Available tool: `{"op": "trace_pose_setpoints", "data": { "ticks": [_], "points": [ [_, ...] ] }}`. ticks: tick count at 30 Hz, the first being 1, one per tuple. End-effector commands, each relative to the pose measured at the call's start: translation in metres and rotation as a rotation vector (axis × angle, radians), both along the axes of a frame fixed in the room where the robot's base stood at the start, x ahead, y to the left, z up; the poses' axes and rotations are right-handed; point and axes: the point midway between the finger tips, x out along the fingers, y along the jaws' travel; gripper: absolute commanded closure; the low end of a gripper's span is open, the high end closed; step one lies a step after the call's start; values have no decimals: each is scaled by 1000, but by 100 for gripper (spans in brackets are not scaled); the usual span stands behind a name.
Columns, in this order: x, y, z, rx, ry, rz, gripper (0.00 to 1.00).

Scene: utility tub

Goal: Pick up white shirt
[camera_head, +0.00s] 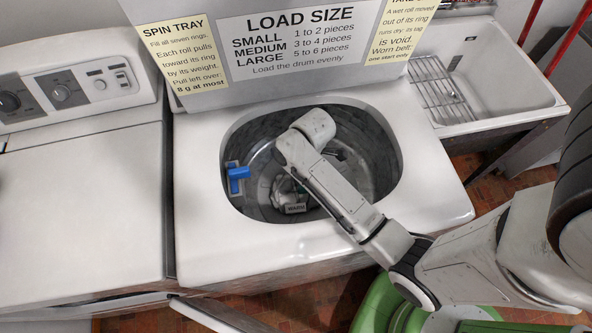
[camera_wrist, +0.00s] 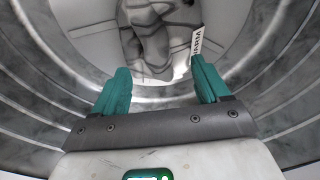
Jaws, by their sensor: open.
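The white shirt (camera_head: 282,188) looks like a pale crumpled bundle at the bottom of the washer drum (camera_head: 240,145). A white tag with dark lettering (camera_head: 295,208) shows at its near side. In the wrist view the shirt (camera_wrist: 152,40) looks grey and folded, beyond my fingertips, with the tag (camera_wrist: 197,40) at its right. My gripper (camera_wrist: 160,68) has two green fingers spread apart with nothing between them. It reaches down into the drum and points at the shirt, apparently short of it.
A blue piece (camera_head: 238,174) sits at the drum's left wall. The raised lid (camera_head: 290,45) with signs stands behind the opening. Another white machine (camera_head: 85,200) is at left, a sink with a wire rack (camera_head: 440,88) at right. The ribbed drum wall surrounds my gripper closely.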

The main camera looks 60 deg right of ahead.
Motion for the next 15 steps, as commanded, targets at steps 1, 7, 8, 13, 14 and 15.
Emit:
{"op": "trace_pose_setpoints", "data": {
  "ticks": [1,7,8,13,14,15],
  "points": [
    [0,0,-2,0,0,0,25],
    [5,-1,-22,1,2,-1,25],
    [6,-1,-26,0,1,-1,25],
    [8,1,-47,0,1,-1,25],
    [8,1,-49,-1,1,-1,25],
    [8,1,-51,-1,1,-1,25]
  ]
}}
